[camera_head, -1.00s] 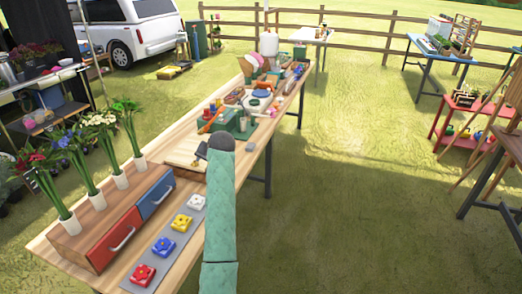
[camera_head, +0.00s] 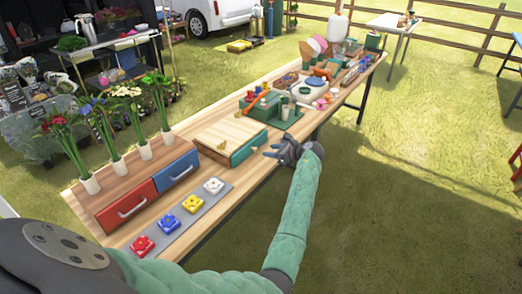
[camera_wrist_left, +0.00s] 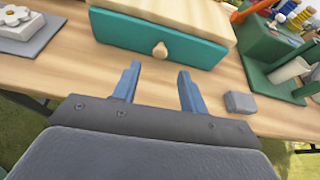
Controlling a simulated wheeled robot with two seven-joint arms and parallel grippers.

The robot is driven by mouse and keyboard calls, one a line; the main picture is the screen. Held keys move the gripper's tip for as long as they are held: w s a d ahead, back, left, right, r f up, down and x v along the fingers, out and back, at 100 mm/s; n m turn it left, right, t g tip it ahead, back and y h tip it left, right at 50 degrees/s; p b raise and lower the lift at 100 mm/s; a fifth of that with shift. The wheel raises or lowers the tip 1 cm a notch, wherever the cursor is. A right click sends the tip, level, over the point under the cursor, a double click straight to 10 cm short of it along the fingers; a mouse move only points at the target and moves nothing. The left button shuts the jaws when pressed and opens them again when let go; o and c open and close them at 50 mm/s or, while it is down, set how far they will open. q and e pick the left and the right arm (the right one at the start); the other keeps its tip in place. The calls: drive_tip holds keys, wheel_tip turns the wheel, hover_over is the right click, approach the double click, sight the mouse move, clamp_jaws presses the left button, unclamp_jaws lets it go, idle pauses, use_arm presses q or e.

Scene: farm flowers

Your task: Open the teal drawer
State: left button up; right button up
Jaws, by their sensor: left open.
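The teal drawer (camera_head: 248,148) is the front of a small light-wood box (camera_head: 222,137) on the long table. It looks shut. In the left wrist view the teal drawer front (camera_wrist_left: 120,28) is at the top, with a round wooden knob (camera_wrist_left: 160,50) at its middle. My left gripper (camera_head: 273,151) is in front of the drawer, at the table's near edge. In the left wrist view its two blue-grey fingers (camera_wrist_left: 158,84) are apart and empty, pointing at the knob without touching it. My right gripper is not in view.
A wooden unit with red (camera_head: 128,204) and blue (camera_head: 178,169) drawers holds flower vases, left of the teal drawer. A grey strip (camera_head: 177,225) carries flower tiles. A green caddy (camera_head: 268,110) and a grey block (camera_wrist_left: 240,103) lie to the right.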

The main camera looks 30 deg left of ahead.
sight(257, 149)
use_arm(q)
drive_tip(key=shift+w+d, duration=0.1)
drive_tip(key=shift+w, duration=0.05)
drive_tip(key=shift+f+m, duration=0.1)
drive_tip(key=shift+m, duration=0.2)
drive_tip(key=p+x, duration=0.2)
drive_tip(key=x, duration=0.4)
drive_tip(key=shift+r, duration=0.2)
drive_tip(key=shift+x, duration=1.05)
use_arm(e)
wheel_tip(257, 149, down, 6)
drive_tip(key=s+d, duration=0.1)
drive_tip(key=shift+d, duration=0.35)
use_arm(q)
drive_tip(key=shift+f, duration=0.1)
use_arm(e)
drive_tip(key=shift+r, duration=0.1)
use_arm(q)
clamp_jaws()
